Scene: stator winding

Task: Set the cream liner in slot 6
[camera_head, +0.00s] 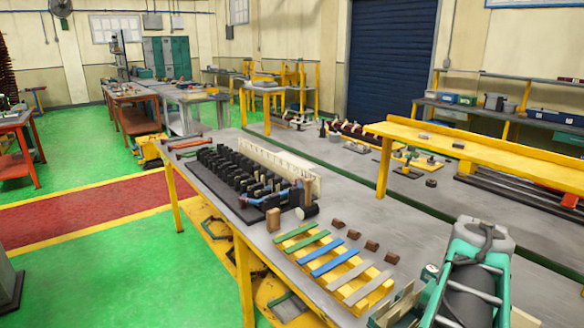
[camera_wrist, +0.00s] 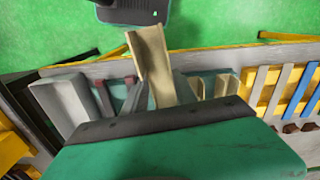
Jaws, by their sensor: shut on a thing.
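A cream channel-shaped liner (camera_wrist: 152,62) stands out beyond my gripper (camera_wrist: 163,92) in the wrist view, tilted a little. My gripper is shut on it; the fingers are mostly hidden behind the dark edge of the green wrist body. The black stator (camera_head: 238,175), with its row of slots, lies on the far left part of the grey table in the head view. Slot numbers are too small to read, so I cannot tell which is slot 6. My gripper is far from the stator, near the table's front end. The stator does not show clearly in the wrist view.
Green, blue and grey strips lie across a yellow rack (camera_head: 364,303) on the table. Several brown blocks (camera_head: 371,245) lie beside it. More cream liners (camera_wrist: 225,84) lie near my gripper.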

